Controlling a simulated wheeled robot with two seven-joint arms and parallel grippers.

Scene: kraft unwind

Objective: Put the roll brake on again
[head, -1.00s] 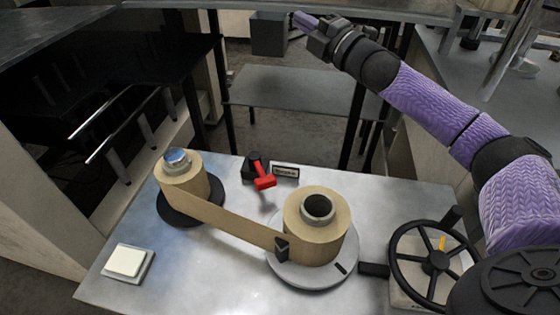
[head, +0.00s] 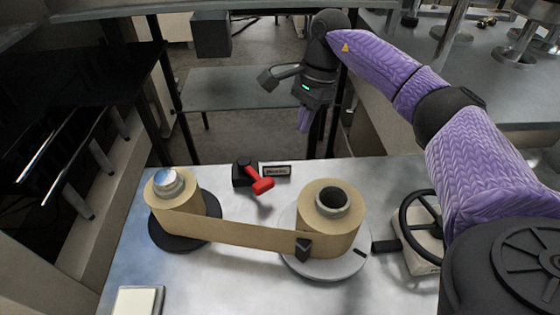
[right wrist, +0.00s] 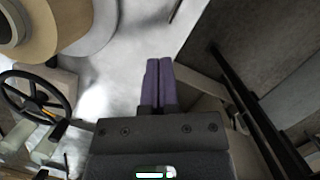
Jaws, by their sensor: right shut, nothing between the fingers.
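The brake lever (head: 262,186) is red and sits on a black base (head: 243,174) near the back of the metal table, angled toward the front right. A small label plate (head: 277,170) stands beside it. The larger kraft roll (head: 330,225) is on a pale disc to its right, and it also shows in the right wrist view (right wrist: 60,20). My right gripper (head: 303,130) hangs pointing down beyond the table's back edge, behind and right of the lever, apart from it. Its purple fingers (right wrist: 159,62) are together and empty. My left gripper is not in view.
A kraft strip (head: 250,232) runs from the large roll to a smaller roll (head: 180,203) on the left. A black handwheel (head: 410,222) stands at the right, and a white-topped block (head: 137,301) lies front left. The lever's front side is clear down to the strip.

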